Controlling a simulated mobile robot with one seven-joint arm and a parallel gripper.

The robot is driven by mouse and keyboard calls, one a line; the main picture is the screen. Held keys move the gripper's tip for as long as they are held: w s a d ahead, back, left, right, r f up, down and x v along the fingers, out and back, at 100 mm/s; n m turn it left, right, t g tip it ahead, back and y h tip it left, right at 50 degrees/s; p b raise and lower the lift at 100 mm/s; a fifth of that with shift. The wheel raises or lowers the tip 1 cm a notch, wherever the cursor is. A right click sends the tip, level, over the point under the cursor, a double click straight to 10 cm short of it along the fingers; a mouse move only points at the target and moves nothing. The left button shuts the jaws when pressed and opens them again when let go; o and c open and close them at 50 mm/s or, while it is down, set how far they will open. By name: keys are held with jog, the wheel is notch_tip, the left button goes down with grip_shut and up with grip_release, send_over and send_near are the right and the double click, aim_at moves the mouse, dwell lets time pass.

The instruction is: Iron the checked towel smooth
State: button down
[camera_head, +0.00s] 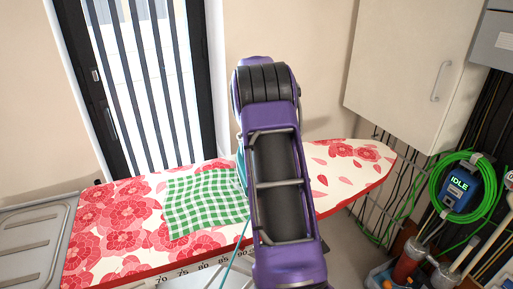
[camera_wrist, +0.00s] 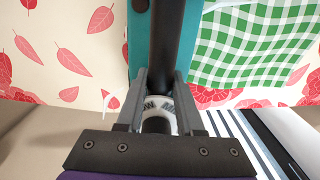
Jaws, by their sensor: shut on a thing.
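The green-and-white checked towel (camera_head: 203,205) lies on the red-flowered ironing board (camera_head: 105,245), left of my arm. Its left part looks flat; the edge by my arm is partly hidden. The towel also shows at the upper right of the wrist view (camera_wrist: 248,45). My gripper (camera_wrist: 160,80) is shut on the dark handle of a teal iron (camera_wrist: 194,35). The iron is beside the towel's edge nearest my arm, and I cannot tell whether its sole touches the board or cloth. In the head view my arm hides the gripper and most of the iron.
A thin teal cord (camera_head: 235,253) hangs over the board's front edge by my arm. The board's pointed right end is bare. A barred door (camera_head: 150,80) stands behind, a wall cabinet (camera_head: 412,75) and a coiled green hose (camera_head: 487,205) at right.

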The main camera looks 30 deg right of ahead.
jog(key=shift+w+a, duration=2.25)
jog(key=shift+a, duration=4.25)
jog(key=shift+w+a, duration=2.2)
jog(key=shift+a, duration=4.3)
jog(key=shift+s+a+b, duration=1.8)
jog(key=shift+s+b, duration=1.75)
jog(key=shift+s, duration=1.85)
notch_tip(320, 180, up, 7)
jog(key=p, duration=0.6)
jog(key=shift+w, duration=0.2)
jog(key=shift+r, duration=0.1)
